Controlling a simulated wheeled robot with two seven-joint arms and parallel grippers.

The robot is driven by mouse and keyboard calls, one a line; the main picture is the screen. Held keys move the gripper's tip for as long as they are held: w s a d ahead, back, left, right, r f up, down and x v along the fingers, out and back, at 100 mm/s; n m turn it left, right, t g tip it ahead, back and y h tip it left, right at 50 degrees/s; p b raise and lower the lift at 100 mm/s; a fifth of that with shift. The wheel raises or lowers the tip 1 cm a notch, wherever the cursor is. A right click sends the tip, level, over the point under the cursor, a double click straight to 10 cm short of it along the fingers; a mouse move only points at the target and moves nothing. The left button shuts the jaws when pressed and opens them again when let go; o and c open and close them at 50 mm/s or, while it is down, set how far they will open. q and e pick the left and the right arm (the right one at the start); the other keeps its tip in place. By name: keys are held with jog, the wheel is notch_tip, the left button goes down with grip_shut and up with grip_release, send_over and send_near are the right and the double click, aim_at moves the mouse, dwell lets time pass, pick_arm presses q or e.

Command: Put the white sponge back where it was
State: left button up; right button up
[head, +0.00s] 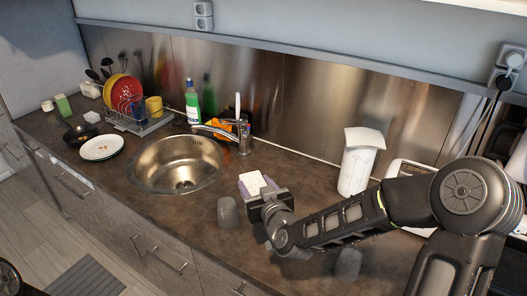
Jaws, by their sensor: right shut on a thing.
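A small white sponge (252,182) shows at the tip of my right gripper (264,194), with a pale purple part at its lower edge. I cannot tell if the purple is part of the sponge or something beneath it. My right gripper is shut on the sponge, over the counter just right of the sink (180,164). The gripper's body hides part of the sponge and the contact. My left gripper is not in view.
A clear glass (228,212) stands close left of my right gripper; another (348,264) is beneath my right arm. Behind are the faucet (243,135), green bottle (192,103) and white canister (358,164). A plate (102,147) and dish rack (140,125) are left.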

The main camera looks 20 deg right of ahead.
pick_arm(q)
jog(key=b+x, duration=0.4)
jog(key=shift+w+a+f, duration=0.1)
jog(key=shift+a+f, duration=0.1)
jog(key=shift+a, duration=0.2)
pick_arm(e)
notch_tip(320, 180, down, 8)
jog(key=a, duration=0.1)
jog(key=shift+f, duration=0.2)
jog(key=shift+a, duration=0.1)
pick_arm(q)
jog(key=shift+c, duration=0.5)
